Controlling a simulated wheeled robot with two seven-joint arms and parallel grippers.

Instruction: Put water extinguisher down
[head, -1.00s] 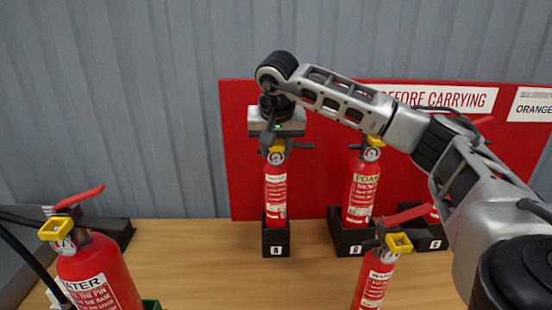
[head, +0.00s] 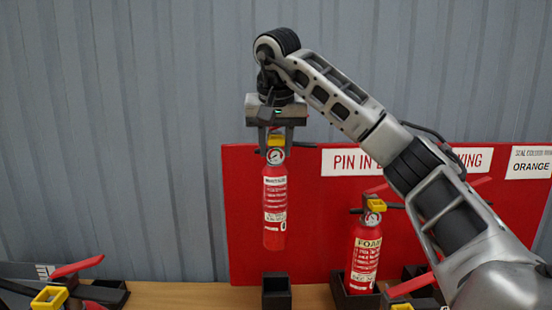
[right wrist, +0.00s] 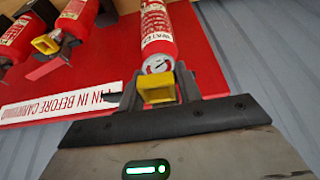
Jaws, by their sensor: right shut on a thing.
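My right gripper (head: 276,135) is shut on the neck of a red extinguisher, taken as the water extinguisher (head: 274,205); its label is too small to read surely. It hangs upright in the air, its base apart from and above a small black holder (head: 276,292) on the table. In the right wrist view the same red extinguisher (right wrist: 158,35) sits between the fingers, with its round gauge and yellow pin piece (right wrist: 157,88) close to the palm. My left gripper is not in view.
A foam extinguisher (head: 365,250) stands in a black holder to the right. A red board (head: 320,225) with white signs stands behind. Tops of other extinguishers, one with a red lever (head: 77,265), show at the lower edge.

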